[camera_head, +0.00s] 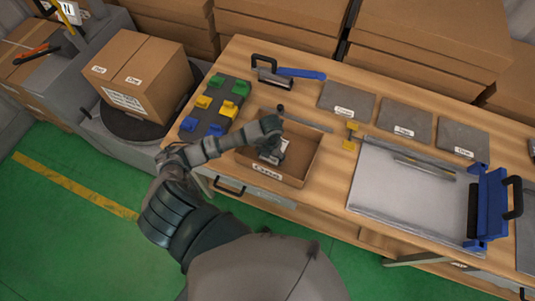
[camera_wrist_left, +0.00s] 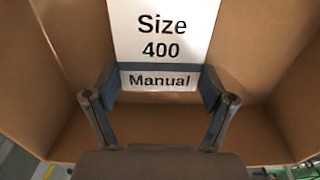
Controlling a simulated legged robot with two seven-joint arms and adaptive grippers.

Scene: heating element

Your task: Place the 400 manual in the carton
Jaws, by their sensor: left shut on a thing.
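The open carton (camera_head: 300,164) stands on the workbench with a label on its front. My left gripper (camera_head: 272,152) reaches down into it from above. In the left wrist view the gripper (camera_wrist_left: 160,88) is shut on the white 400 manual (camera_wrist_left: 165,30), with a finger at each side of its lower edge. The manual reads "Size 400 Manual" and lies between the brown carton walls (camera_wrist_left: 262,45). In the head view the manual (camera_head: 279,147) shows only as a small pale patch beside the gripper. Whether it touches the carton floor I cannot tell. My right gripper is out of view.
Yellow, green and blue blocks (camera_head: 229,109) sit on a dark board left of the carton. A blue-handled tool (camera_head: 300,73) lies behind it. A metal plate with a blue clamp (camera_head: 489,208) is at the right. A closed box (camera_head: 140,75) stands at the left.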

